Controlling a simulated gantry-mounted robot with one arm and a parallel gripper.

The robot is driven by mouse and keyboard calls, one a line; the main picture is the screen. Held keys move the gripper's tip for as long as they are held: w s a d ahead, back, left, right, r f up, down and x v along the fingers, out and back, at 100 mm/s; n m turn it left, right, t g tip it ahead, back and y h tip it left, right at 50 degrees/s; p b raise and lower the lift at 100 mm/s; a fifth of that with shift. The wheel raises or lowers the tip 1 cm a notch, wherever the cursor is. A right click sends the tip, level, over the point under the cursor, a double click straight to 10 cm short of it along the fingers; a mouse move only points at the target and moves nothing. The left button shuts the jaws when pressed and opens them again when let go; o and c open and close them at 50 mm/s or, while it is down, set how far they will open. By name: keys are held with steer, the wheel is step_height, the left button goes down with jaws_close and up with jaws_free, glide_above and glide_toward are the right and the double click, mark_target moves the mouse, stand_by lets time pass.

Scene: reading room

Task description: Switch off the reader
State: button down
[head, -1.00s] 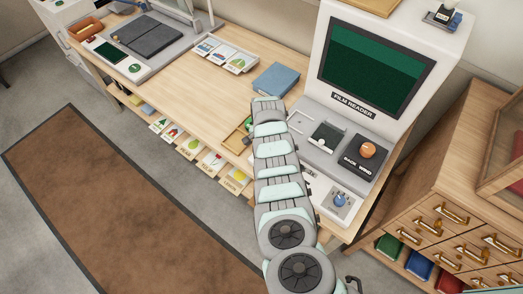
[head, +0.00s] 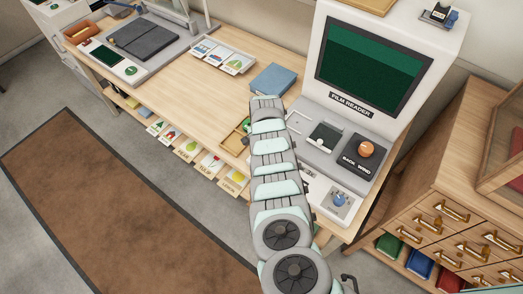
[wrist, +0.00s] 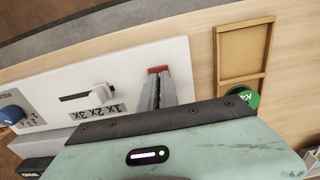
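The film reader (head: 326,95) stands at the right end of the desk, its screen (head: 372,68) showing green with a lighter band on top. In the wrist view, its white front panel (wrist: 60,70) carries a red switch (wrist: 158,70) near the right end. My gripper (wrist: 157,90) is in front of this switch. Its two grey fingers are together with nothing seen between them, and their tips are at or very near the red part; I cannot tell whether they touch. In the head view my arm hides the gripper and the switch.
On the panel are a white slider (wrist: 103,92) marked 1x 2x 3x and a blue knob (wrist: 12,114). Right of it are a wooden tray (wrist: 243,50) and a green round piece (wrist: 241,99). An orange knob (head: 366,149) and a blue book (head: 274,79) are nearby.

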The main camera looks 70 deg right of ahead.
step_height(320, 180, up, 14)
steer(key=w+a+p, duration=0.1)
steer(key=a+p, duration=0.1)
steer(key=p, duration=0.1)
steer(key=shift+a+f, duration=0.15)
steer(key=shift+a, duration=0.1)
stand_by(0.5)
